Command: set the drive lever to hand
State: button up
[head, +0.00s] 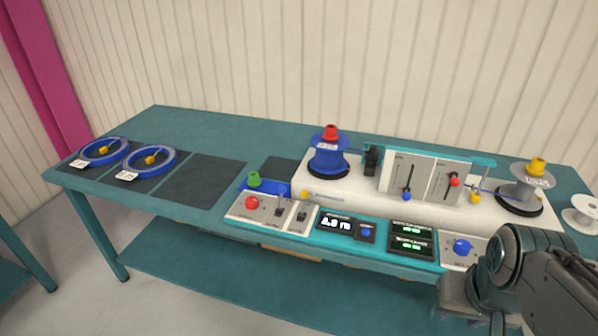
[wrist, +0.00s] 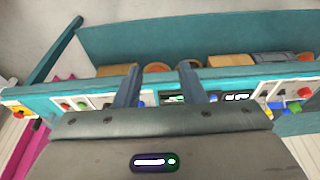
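The drive lever's label is too small to read, so I cannot tell which lever it is. Two small dark levers, a left one (head: 281,201) and a right one (head: 302,211), stand on the white front panel beside a red button. The upright panel behind holds a slider with a blue knob (head: 407,196) and one with a red knob (head: 454,182). My gripper (wrist: 158,84) is open, its two fingers apart with nothing held between them. In the head view my arm is at the lower right, near the panel's right end, well away from the two small levers.
A blue reel (head: 328,158) and a grey reel (head: 525,188) stand on the white machine (head: 330,192). Two blue cable coils, one at far left (head: 101,151) and one beside it (head: 150,160), lie on dark mats. The teal bench (head: 180,125) is clear behind the mats.

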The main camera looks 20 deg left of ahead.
aim_at(282, 189)
jog(key=u, duration=1.8)
jog(key=i, duration=1.2)
jog(key=z, duration=1.75)
